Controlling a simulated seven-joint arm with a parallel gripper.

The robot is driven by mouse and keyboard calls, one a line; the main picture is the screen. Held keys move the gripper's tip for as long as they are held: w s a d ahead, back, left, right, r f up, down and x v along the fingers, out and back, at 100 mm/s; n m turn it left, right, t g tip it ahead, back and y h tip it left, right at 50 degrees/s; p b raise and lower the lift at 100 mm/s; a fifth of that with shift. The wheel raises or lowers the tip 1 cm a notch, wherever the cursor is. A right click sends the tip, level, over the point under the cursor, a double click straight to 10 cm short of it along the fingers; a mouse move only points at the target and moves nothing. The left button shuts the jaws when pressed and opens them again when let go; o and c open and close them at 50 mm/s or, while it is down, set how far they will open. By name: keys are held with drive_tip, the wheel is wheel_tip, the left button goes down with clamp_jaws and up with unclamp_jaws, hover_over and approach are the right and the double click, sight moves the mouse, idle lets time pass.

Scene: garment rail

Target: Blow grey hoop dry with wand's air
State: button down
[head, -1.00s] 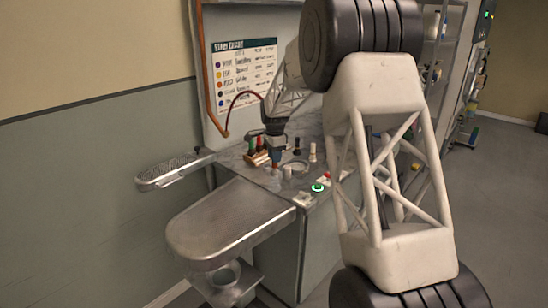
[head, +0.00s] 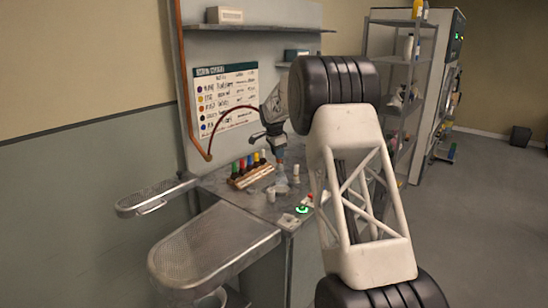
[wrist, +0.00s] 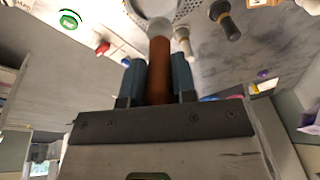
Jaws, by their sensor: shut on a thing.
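My gripper (head: 279,152) points down over the metal bench. In the wrist view its two blue-grey fingers (wrist: 158,64) are shut on an upright orange-brown cylinder (wrist: 160,75), which looks like the wand. A pale, translucent tip or cone (head: 281,182) shows just below it, close above the bench top. In the wrist view a perforated round plate (wrist: 192,8) lies beyond the tip. I cannot pick out the grey hoop for sure; the tip and fingers cover part of that spot. A dark red hose (head: 232,109) arcs from the wall pipe toward my wrist.
A rack of coloured bottles (head: 250,172) stands close left of my gripper. A white-capped peg (head: 295,170) and a green-lit button (head: 302,210) are to the right. Two metal boards (head: 205,250) jut out at the front left. A shelf (head: 398,90) stands behind.

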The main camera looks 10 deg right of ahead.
sight(277, 167)
drive_tip(key=shift+f, duration=0.1)
idle(0.3)
drive_tip(key=shift+f, duration=2.9)
drive_tip(key=shift+a, duration=0.1)
